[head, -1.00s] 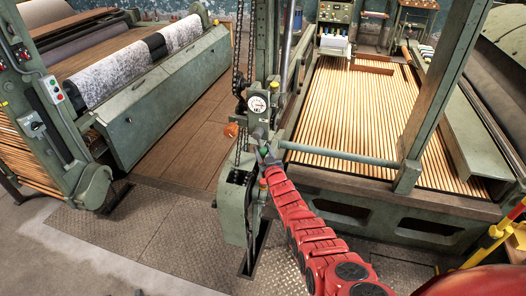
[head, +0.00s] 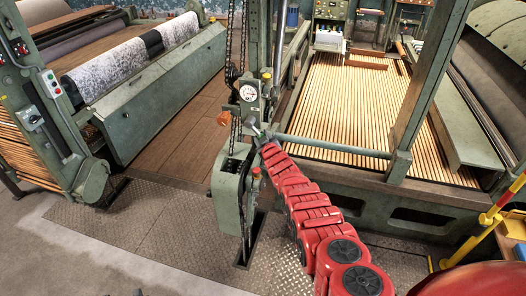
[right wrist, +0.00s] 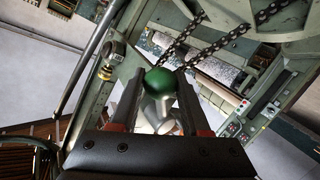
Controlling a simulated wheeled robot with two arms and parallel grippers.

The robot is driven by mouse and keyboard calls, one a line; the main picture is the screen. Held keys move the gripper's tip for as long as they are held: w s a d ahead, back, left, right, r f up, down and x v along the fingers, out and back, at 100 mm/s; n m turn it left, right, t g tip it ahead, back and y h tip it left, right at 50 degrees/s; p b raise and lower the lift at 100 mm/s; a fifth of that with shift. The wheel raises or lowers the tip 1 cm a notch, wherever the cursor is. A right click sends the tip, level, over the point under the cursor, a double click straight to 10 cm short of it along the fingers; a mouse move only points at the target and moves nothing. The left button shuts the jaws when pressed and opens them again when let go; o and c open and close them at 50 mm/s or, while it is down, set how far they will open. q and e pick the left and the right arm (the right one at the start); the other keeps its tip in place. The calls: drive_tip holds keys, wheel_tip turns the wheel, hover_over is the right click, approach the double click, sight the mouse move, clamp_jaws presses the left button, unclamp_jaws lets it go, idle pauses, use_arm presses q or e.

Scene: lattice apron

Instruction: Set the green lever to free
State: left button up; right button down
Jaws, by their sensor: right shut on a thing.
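The green lever's round green knob (right wrist: 162,80) shows in the right wrist view between the two fingers of my right gripper (right wrist: 160,105), with a pale metal shaft below it. In the head view, my right gripper (head: 257,134) is at the end of my red arm, beside the green lever stand below the round gauge (head: 249,92). The knob is hard to make out there. The marking for free cannot be read in either view.
An orange knob (head: 223,118) and a red-tipped lever (head: 256,172) are close to my right gripper. Chains (head: 234,75) hang beside the stand. A horizontal green bar (head: 335,146) runs to the right, before the slatted bed (head: 365,105). The plated floor (head: 150,225) at left is clear.

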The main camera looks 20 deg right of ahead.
drive_tip(key=p, duration=0.1)
drive_tip(key=r+n+p, duration=0.1)
drive_tip(key=r+g+p, duration=0.1)
drive_tip(key=shift+s+d+h+p, duration=0.3)
drive_tip(key=shift+d, duration=0.1)
drive_tip(key=shift+s+d+r+n+g+h+p, duration=0.15)
drive_tip(key=shift+d+r+n+g+h+p, duration=0.2)
drive_tip(key=shift+n+g+p, duration=0.3)
drive_tip(key=shift+d+r+n+g+h+p, duration=0.1)
drive_tip(key=shift+r+n+g+h+p, duration=0.3)
drive_tip(key=shift+r+n, duration=0.2)
drive_tip(key=shift+s+d+r+n+g+h+b, duration=0.1)
drive_tip(key=shift+s+r+n+g+h+b, duration=0.1)
drive_tip(key=shift+r+n+g+h+b, duration=0.85)
drive_tip(key=shift+r, duration=0.1)
drive_tip(key=shift+c, duration=1.9)
unclamp_jaws()
